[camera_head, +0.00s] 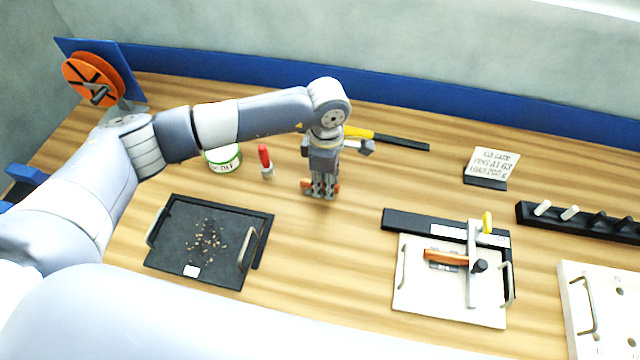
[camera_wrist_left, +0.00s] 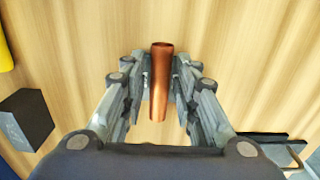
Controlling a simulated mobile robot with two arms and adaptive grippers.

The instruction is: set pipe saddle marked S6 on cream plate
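A copper pipe saddle (camera_wrist_left: 160,75) lies between the fingers of my left gripper (camera_wrist_left: 161,92) in the left wrist view. In the head view my left gripper (camera_head: 320,192) points down at the wood table, with bits of the copper saddle (camera_head: 307,185) showing beside the fingertips. The fingers are close to the saddle's sides; I cannot tell whether they press on it. No S6 mark is readable. The cream plate (camera_head: 415,298) lies to the right, with side handles and a grey clamp-like bar (camera_head: 472,290). An orange-brown bar (camera_head: 440,255) lies across it. My right gripper is not in view.
A black tray (camera_head: 170,262) with small bits lies at the left front. Behind stand a white-green can (camera_head: 223,160), a red-topped object (camera_head: 265,160) and a yellow-and-black tool (camera_head: 400,142). A sign (camera_head: 493,165), black peg rack (camera_head: 590,222) and pale holed board (camera_head: 605,310) are at right.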

